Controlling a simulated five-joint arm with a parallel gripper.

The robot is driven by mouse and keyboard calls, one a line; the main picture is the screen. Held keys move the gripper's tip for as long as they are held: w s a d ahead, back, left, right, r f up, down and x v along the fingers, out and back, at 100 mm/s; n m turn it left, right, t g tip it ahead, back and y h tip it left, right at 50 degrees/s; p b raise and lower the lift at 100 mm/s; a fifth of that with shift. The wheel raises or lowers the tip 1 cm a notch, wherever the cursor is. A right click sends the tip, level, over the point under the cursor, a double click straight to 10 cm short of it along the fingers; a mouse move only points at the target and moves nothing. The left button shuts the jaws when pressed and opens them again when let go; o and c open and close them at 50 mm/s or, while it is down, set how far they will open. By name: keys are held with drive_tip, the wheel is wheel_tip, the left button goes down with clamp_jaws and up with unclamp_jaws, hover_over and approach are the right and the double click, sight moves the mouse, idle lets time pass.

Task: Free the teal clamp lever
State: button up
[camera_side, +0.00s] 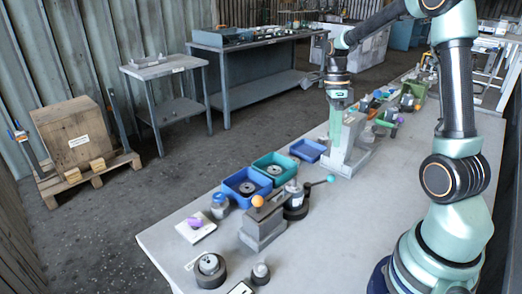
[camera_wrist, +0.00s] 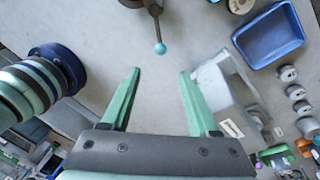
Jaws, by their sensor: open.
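The teal clamp lever is a dark arm with a teal ball knob (camera_side: 331,178), reaching out to the right from a dark round clamp body (camera_side: 295,207) on the table. In the wrist view its teal knob (camera_wrist: 160,48) shows at top centre, with the dark lever running up from it to the frame edge. My gripper (camera_wrist: 160,72) is open with nothing between its pale green fingers. In that picture the knob lies just beyond the fingertips, centred between them. In the side view my gripper (camera_side: 338,130) points down behind the knob, clearly apart from it.
A grey metal bracket (camera_side: 347,158) stands close to my gripper, and in the wrist view (camera_wrist: 225,92) it is just right of the fingers. A blue tray (camera_side: 308,150) is near. Table around the knob is clear.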

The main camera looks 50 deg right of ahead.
drive_tip(key=c, duration=0.9)
drive_tip(key=shift+d+n, duration=0.1)
drive_tip(key=shift+n, duration=0.5)
clamp_jaws()
drive_tip(key=f+n, duration=0.3)
drive_tip(key=n, duration=0.2)
drive_tip(key=f+n, duration=0.4)
drive_tip(key=n, duration=0.2)
drive_tip(key=f+n, duration=0.3)
drive_tip(key=n, duration=0.2)
drive_tip(key=shift+w+d+f+n, duration=0.1)
drive_tip(key=shift+d+f+n, duration=0.3)
